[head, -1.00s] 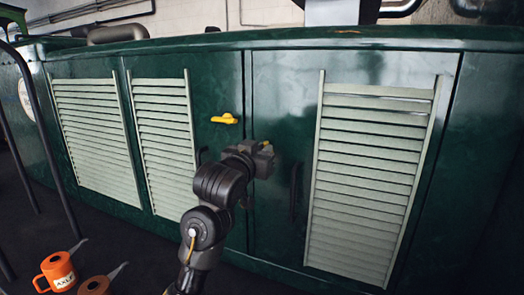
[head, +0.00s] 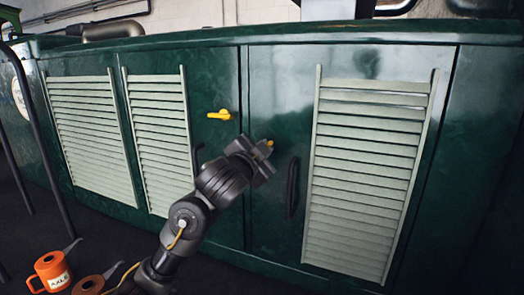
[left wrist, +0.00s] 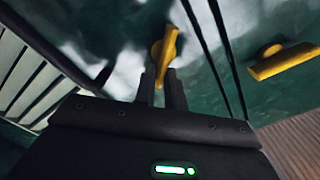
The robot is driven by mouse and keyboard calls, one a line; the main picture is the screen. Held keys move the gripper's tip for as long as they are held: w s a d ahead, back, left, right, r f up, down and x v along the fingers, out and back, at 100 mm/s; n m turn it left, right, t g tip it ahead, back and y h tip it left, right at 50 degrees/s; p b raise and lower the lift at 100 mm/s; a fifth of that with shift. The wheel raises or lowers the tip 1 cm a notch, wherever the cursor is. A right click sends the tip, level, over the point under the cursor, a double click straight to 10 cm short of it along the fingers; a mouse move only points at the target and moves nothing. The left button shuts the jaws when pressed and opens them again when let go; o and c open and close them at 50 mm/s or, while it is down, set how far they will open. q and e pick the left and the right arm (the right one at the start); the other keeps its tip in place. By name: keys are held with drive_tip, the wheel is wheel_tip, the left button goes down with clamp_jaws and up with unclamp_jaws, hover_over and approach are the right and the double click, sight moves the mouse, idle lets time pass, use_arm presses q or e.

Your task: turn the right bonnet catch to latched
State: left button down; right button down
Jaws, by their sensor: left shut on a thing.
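The right bonnet catch (head: 270,142) is yellow, on the right green door just right of the seam. In the head view only a small end of it shows past my left gripper (head: 264,152). In the left wrist view the catch (left wrist: 170,42) has its lower end between the fingers of my left gripper (left wrist: 162,88), which is shut on it. The catch lies nearer to along the door seam than across it, somewhat tilted. My right gripper is in neither view.
The left catch (head: 219,115), also yellow, lies roughly level on the left door; it shows in the left wrist view (left wrist: 283,60). A black handle (head: 292,187) and pale louvres (head: 365,180) are right of my gripper. An orange can (head: 52,270) stands lower left.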

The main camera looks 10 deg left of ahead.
use_arm(q)
drive_tip(key=shift+d+f+m+b, duration=0.1)
drive_tip(key=shift+f+m+b, duration=0.2)
drive_tip(key=shift+m, duration=1.15)
drive_tip(key=shift+d+f+m+b, duration=0.1)
drive_tip(key=shift+f+m+b, duration=0.2)
drive_tip(key=shift+m, duration=1.1)
drive_tip(key=shift+d+f+m+b, duration=0.15)
drive_tip(key=shift+m+b, duration=0.2)
drive_tip(key=shift+m, duration=1.1)
drive_tip(key=c, duration=1.5)
unclamp_jaws()
drive_tip(key=shift+o, duration=0.2)
drive_tip(key=shift+s, duration=0.15)
drive_tip(key=s+a+p, duration=0.2)
drive_tip(key=s+p, duration=0.4)
drive_tip(key=s, duration=0.4)
drive_tip(key=shift+s, duration=0.2)
